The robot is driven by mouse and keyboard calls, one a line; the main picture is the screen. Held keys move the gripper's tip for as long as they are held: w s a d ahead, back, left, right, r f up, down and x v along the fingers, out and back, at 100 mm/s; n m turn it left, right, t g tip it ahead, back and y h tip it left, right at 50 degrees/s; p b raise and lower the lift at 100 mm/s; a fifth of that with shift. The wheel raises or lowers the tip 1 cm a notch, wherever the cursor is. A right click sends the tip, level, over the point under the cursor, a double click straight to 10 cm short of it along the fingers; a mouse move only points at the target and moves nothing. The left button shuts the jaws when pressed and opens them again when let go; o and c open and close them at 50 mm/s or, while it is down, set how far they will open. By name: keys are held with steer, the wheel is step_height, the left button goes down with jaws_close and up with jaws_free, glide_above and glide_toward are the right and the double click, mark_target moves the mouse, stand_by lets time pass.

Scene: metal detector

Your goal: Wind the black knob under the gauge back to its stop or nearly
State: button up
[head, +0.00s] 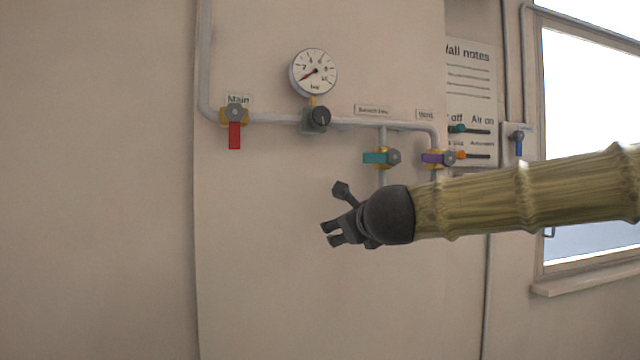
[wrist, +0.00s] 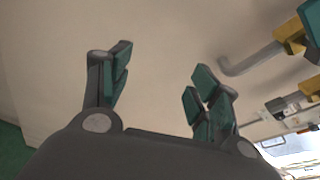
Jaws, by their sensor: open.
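The black knob (head: 320,117) sits on a grey regulator body on the pipe, just below the round white gauge (head: 314,71). The gauge's red needle points to the lower left. A light mark shows on the knob's face. My gripper (head: 328,233) is open and empty, well below the knob and apart from it. In the wrist view my gripper (wrist: 160,85) shows its fingers spread in front of bare wall. I cannot make out the knob in the wrist view.
Along the pipe are a red-handled valve (head: 234,134) labelled Main at left, a teal-handled valve (head: 377,158) and a purple-handled valve (head: 433,158) at right. A notes board (head: 470,90) and a window (head: 590,100) are further right. The wall below the pipe is clear at left.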

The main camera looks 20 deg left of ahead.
mark_target(322, 114)
steer(key=s+r+m+t+y+p, duration=0.15)
steer(key=s+r, duration=0.25)
steer(key=r, duration=0.8)
steer(key=s+r+m+y, duration=0.15)
steer(key=s+r, duration=0.25)
steer(key=r, duration=0.7)
steer(key=shift+m+h, duration=0.3)
steer(key=shift+h, duration=0.1)
steer(key=p+x, duration=0.4)
steer(key=x, duration=0.5)
steer(key=shift+w+a+r, duration=0.1)
steer(key=shift+r, duration=0.05)
steer(key=shift+w+a, duration=0.4)
steer(key=shift+w, duration=0.2)
steer(key=c, duration=1)
